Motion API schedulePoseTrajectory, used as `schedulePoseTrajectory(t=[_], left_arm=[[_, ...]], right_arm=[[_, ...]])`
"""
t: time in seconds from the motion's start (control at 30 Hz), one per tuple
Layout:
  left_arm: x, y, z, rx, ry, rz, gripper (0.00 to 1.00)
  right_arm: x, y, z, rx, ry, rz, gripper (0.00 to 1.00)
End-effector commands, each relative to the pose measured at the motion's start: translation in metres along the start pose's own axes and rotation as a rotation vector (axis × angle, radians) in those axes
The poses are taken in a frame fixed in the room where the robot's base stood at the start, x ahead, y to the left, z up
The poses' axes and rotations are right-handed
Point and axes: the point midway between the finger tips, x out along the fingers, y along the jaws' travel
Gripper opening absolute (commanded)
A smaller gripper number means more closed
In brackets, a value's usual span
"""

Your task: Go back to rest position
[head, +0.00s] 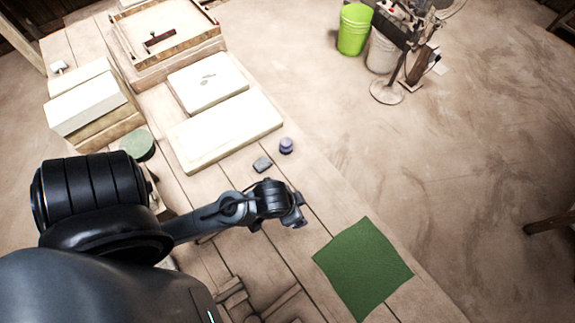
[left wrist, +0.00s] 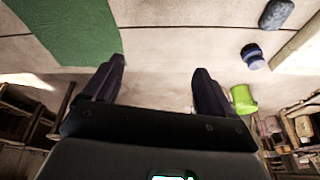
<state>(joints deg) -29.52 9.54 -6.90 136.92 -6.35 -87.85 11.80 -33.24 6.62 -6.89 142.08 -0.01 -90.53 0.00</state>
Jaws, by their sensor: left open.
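My left gripper (head: 297,220) hangs over the wooden table (head: 300,258) in the head view, to the upper left of a green cloth (head: 363,268). In the left wrist view its two fingers (left wrist: 157,85) are apart with nothing between them. The green cloth (left wrist: 75,30) lies flat at the upper left there, beside the fingers. A small purple-lidded jar (head: 286,146) and a grey block (head: 262,164) sit on the table beyond the gripper. They also show at the upper right of the wrist view, the jar (left wrist: 252,56) and the block (left wrist: 276,14). My right gripper is in neither view.
Two pale slabs, a large one (head: 224,130) and a smaller one (head: 207,83), lie farther up the table. A wooden frame (head: 180,58), stacked blocks (head: 85,105) and a green round thing (head: 138,145) stand around them. A green bucket (head: 354,30) is on the floor.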

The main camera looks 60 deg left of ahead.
Motion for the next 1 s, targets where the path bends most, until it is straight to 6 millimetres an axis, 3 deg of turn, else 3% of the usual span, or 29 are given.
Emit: schedulePoseTrajectory(t=[0.2, 0.67, 0.87, 1.0], left_arm=[[-0.024, 0.004, 0.015, 0.051, -0.016, 0.034, 0.86], [-0.031, 0.004, 0.014, 0.06, -0.016, 0.036, 0.86], [-0.058, 0.002, 0.004, 0.06, -0.016, 0.036, 0.86], [-0.093, 0.001, -0.008, 0.06, -0.016, 0.036, 0.86]], right_arm=[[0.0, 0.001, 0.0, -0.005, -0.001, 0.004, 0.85], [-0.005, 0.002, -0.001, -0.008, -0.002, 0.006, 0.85], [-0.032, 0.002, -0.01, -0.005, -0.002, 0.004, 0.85], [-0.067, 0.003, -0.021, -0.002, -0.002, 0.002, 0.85]])
